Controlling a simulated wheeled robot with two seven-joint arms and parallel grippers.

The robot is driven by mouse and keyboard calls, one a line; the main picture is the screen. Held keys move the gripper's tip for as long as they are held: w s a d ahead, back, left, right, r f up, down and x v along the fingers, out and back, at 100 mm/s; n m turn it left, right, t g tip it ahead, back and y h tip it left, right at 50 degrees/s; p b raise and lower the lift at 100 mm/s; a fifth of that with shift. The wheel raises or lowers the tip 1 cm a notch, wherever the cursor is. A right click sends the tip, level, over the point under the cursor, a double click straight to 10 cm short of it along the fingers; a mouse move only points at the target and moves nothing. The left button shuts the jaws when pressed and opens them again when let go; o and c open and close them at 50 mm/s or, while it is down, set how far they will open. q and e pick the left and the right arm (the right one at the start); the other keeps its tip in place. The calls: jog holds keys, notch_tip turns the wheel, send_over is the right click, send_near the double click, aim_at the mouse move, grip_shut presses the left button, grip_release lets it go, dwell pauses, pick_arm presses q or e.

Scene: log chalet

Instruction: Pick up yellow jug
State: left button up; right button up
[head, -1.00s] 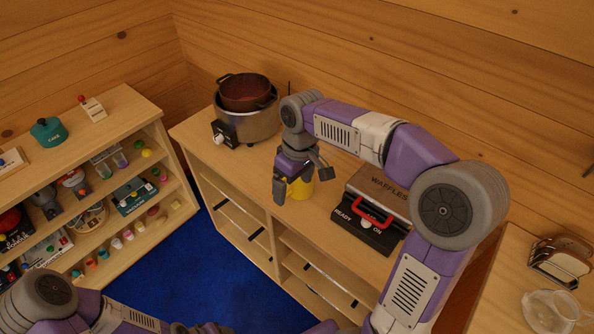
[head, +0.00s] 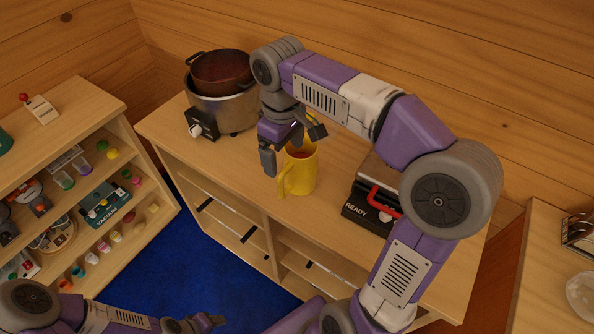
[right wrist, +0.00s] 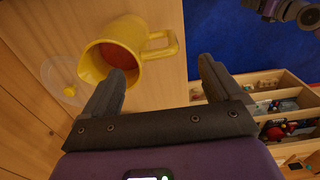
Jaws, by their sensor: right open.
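The yellow jug (head: 302,178) stands upright on the wooden cabinet top, its handle toward the front left in the head view. Its top is open and the inside looks reddish. My right gripper (head: 292,147) is open and empty above the jug, with the fingers near its rim. In the right wrist view the jug (right wrist: 136,33) lies beyond the open right fingers (right wrist: 163,70), mostly toward the left finger, with its handle on the right. No grip on it shows. My left gripper (head: 204,323) is low at the bottom edge, away from the jug; its jaw state is unclear.
A cooker (head: 226,112) holding a brown pot (head: 220,68) stands left of the jug. A waffle maker (head: 366,210) with a red handle stands right. A clear round item (right wrist: 62,82) lies beside the jug. A toy shelf (head: 70,115) stands at the left.

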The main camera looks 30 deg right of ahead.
aim_at(285, 169)
notch_tip(285, 169, down, 7)
jog(key=b, duration=0.2)
jog(key=shift+b, duration=0.3)
jog(key=shift+r, duration=0.15)
grip_shut()
